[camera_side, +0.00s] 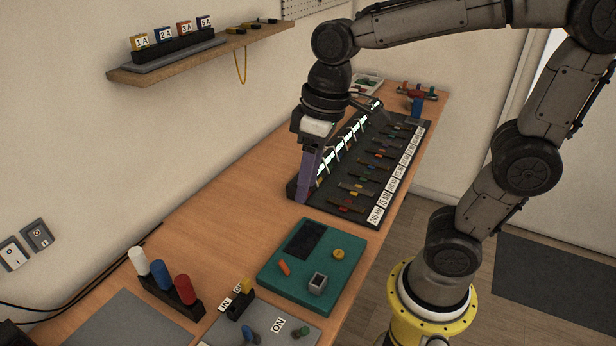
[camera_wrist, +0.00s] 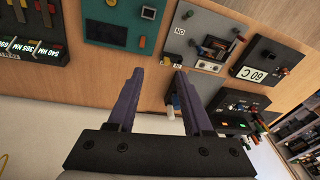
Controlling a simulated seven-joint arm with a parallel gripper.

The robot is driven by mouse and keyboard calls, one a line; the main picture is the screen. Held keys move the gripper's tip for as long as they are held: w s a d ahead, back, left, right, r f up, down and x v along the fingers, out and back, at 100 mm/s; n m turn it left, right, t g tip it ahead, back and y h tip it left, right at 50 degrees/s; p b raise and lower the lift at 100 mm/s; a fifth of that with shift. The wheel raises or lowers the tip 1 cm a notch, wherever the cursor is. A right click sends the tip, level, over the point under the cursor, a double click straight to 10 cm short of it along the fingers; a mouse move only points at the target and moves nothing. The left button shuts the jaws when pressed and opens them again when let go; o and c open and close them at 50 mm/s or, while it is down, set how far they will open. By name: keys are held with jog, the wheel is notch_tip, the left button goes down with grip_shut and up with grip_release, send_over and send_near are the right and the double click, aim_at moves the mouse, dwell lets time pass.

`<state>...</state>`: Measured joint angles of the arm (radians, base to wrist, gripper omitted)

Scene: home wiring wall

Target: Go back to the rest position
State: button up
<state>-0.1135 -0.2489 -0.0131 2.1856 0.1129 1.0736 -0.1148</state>
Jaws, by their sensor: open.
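My gripper (camera_side: 308,180) has purple fingers and points down above the wooden table, at the near left end of the black rack (camera_side: 405,165). In the wrist view my gripper (camera_wrist: 157,80) shows its two fingers apart with nothing between them. From the side view I cannot tell whether the fingertips touch the rack's edge. The rack holds several small coloured parts in rows with white labels along its right side.
A teal board (camera_side: 268,283) with small parts lies in front of the rack. Red, blue and white cylinders (camera_side: 161,275) stand at the front left. A wall shelf (camera_side: 215,55) carries labelled blocks. Bare table (camera_side: 225,215) lies left of my gripper.

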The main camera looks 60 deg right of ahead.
jog(key=s+d+m+t+h, duration=0.1)
jog(key=s+d+t, duration=0.3)
jog(key=s, duration=0.4)
jog(key=shift+d+f+m, duration=0.15)
jog(key=shift+d+m, duration=0.35)
